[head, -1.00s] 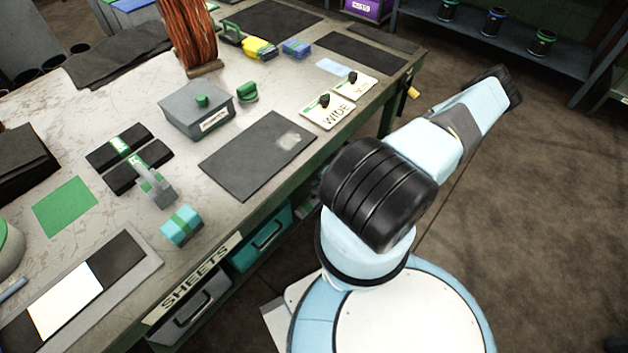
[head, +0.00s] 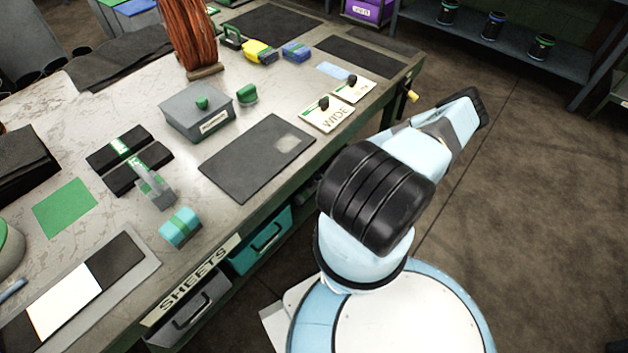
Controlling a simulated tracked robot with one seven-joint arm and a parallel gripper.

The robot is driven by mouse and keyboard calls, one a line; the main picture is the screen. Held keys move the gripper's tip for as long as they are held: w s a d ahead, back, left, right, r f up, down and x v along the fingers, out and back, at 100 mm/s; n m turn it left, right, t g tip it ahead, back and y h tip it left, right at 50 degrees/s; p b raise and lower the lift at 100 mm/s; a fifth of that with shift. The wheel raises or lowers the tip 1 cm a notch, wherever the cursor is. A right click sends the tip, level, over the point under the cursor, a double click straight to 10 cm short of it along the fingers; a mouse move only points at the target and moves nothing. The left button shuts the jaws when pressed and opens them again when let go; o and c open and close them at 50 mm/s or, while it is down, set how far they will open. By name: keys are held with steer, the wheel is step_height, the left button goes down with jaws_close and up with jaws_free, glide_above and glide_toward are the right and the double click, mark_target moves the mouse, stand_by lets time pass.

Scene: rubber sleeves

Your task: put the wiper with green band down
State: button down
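A teal block with a green band (head: 181,227), which looks like the wiper, rests on the worktable (head: 216,262) near its front edge. Nothing of mine touches it. My arm rises from the base at the lower right and bends away to the upper right, over the floor beyond the table edge. My gripper is not in view, so I cannot see whether it is open or holds anything.
Near the wiper are a grey stand with a green label (head: 155,188), a green square (head: 65,207) and a dark mat (head: 258,157). A lidded grey box (head: 197,112) and WIDE card (head: 327,115) are farther back. Drawers (head: 258,240) hang below the front edge.

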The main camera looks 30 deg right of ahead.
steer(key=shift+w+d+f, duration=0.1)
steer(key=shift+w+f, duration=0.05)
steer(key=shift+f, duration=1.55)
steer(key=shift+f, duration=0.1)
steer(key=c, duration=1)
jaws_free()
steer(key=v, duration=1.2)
